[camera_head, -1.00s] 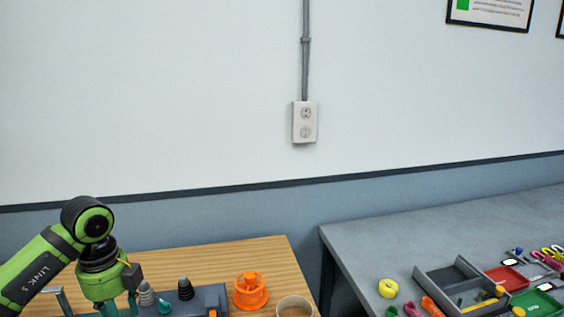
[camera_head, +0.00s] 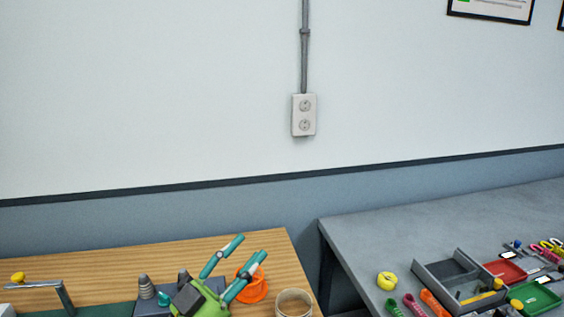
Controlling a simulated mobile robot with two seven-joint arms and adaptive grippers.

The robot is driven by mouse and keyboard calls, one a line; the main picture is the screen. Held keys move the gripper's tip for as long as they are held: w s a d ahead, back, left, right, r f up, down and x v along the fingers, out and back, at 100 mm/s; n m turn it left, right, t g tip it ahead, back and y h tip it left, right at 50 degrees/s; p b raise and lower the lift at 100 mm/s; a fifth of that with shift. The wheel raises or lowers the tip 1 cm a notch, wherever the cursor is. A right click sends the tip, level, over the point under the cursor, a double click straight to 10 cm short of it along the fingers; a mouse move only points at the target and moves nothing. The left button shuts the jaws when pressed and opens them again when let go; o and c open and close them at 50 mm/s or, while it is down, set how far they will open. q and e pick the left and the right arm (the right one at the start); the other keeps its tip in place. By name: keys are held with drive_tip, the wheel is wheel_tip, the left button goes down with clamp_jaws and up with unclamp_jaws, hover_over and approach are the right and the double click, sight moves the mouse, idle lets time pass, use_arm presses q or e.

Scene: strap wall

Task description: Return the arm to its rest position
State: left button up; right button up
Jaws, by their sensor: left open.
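My left gripper (camera_head: 250,247) is over the wooden table (camera_head: 110,262) at the bottom of the head view. Its two teal-tipped fingers are spread apart, point up and to the right, and hold nothing between them. The green gripper body is cut off by the bottom edge of the picture. The fingers partly cover an orange spool-like part (camera_head: 257,288) behind them; I cannot tell whether they touch it. My right gripper is not in view.
A round cup-like container (camera_head: 293,303) stands right of the gripper. A grey ribbed cone (camera_head: 145,287) stands left of it. A metal bracket with a yellow knob (camera_head: 18,277) is far left. The grey table (camera_head: 400,232) at right holds trays and coloured straps.

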use_arm(q)
drive_tip(key=w+a+f+n+t+y, duration=0.1)
drive_tip(key=a+f+n+t+y, duration=0.2)
drive_tip(key=a+f+n+y, duration=0.5)
drive_tip(key=s+a+f+n+g+y, duration=0.3)
drive_tip(key=f+n+g+y, duration=0.1)
drive_tip(key=f, duration=0.3)
drive_tip(key=s+a+f+n+g+y, duration=0.3)
drive_tip(key=f+y, duration=0.2)
drive_tip(key=f, duration=0.2)
drive_tip(key=s+f+g+h, duration=0.1)
drive_tip(key=s+f+g, duration=0.45)
drive_tip(key=s, duration=0.35)
drive_tip(key=s+f+g, duration=0.4)
drive_tip(key=s+f, duration=0.2)
drive_tip(key=s, duration=0.4)
drive_tip(key=s+f+g, duration=0.1)
drive_tip(key=s+f, duration=0.2)
drive_tip(key=f, duration=2.2)
drive_tip(key=s+a+f+g, duration=0.1)
drive_tip(key=s+a+f, duration=0.1)
drive_tip(key=s+f, duration=1)
drive_tip(key=s, duration=0.3)
drive_tip(key=shift+s+f, duration=0.15)
drive_tip(key=shift+f, duration=0.05)
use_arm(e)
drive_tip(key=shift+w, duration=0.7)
